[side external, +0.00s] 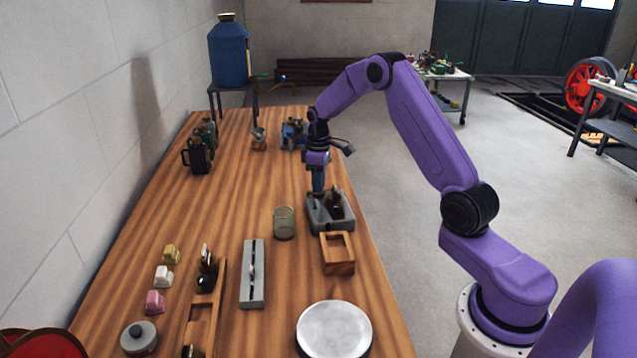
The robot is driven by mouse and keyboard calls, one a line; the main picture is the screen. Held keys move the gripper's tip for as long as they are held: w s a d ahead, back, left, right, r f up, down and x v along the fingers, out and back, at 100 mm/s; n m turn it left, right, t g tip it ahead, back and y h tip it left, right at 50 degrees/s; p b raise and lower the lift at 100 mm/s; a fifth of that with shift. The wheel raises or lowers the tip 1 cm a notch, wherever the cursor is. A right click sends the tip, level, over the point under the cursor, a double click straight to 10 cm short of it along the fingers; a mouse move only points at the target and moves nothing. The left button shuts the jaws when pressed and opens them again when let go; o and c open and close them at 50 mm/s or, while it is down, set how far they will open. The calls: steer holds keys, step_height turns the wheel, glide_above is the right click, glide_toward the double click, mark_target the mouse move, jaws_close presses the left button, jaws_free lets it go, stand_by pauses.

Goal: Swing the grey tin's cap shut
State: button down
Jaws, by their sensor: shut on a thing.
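A small round grey tin (138,339) stands at the near left corner of the table, with a dark knob on top. It is small in view, and I cannot tell how its cap sits. My gripper (318,184) is far from it, pointing down over a grey block-like holder (330,225) near the table's right edge.
A wooden frame (338,266), green glass jar (284,223), slotted grey bar (252,290) and round white-topped plate (334,330) surround the near working area. Small coloured blocks (163,277) and a wooden tray (203,315) lie left. Dark jugs (198,155) stand farther back.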

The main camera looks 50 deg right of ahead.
stand_by(0.7)
stand_by(0.6)
steer(key=c, duration=1)
jaws_free()
step_height(320, 180, up, 18)
steer(key=shift+f, duration=0.25)
